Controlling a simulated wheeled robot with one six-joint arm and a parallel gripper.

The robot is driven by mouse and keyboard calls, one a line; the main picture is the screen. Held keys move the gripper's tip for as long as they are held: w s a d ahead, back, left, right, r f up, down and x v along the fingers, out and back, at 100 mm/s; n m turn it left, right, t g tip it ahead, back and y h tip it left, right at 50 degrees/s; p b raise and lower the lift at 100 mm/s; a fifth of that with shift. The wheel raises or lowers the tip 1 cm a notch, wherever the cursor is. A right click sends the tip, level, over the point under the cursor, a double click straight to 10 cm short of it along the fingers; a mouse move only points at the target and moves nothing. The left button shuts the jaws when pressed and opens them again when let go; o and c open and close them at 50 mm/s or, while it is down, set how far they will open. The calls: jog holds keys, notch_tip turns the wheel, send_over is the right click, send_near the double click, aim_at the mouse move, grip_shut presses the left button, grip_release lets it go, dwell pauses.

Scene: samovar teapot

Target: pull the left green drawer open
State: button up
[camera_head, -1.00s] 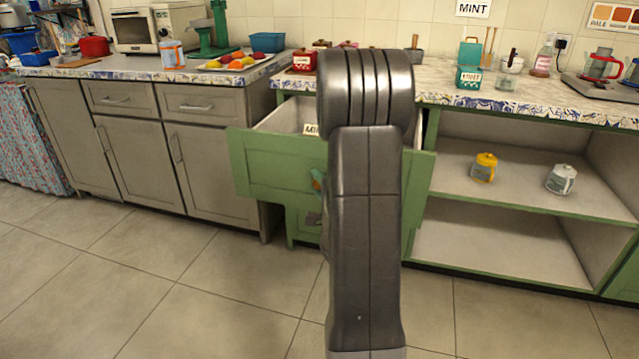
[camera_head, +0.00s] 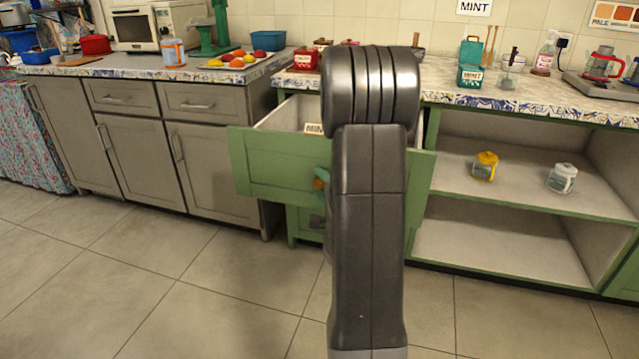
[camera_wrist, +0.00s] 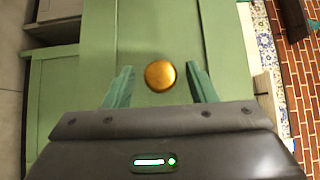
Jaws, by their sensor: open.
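The green drawer (camera_head: 275,165) stands pulled out from the counter, left of the open shelves in the head view. My arm hides its right middle part. A card with partly hidden lettering (camera_head: 314,129) shows inside it. Its round knob (camera_wrist: 160,75) is gold in the wrist view and also shows in the head view (camera_head: 319,183), beside my arm. My gripper (camera_wrist: 160,69) is open, with one teal finger on each side of the knob. A gap shows between each finger and the knob.
Grey cabinets (camera_head: 143,150) stand to the left of the drawer. Open green shelves to the right hold a yellow jar (camera_head: 485,166) and a white jar (camera_head: 562,178). The tiled floor (camera_head: 200,285) in front is clear.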

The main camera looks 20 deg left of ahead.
jog(key=p+v, duration=0.1)
jog(key=v, duration=1.1)
jog(key=shift+s+d+p, duration=0.2)
jog(key=shift+d+p, duration=0.05)
jog(key=shift+p, duration=0.05)
jog(key=b+x, duration=0.2)
jog(key=x, duration=1)
jog(key=shift+w+a, duration=0.2)
jog(key=shift+a, duration=0.1)
jog(key=shift+w+a, duration=0.45)
jog(key=shift+w, duration=0.25)
jog(key=shift+d, duration=0.1)
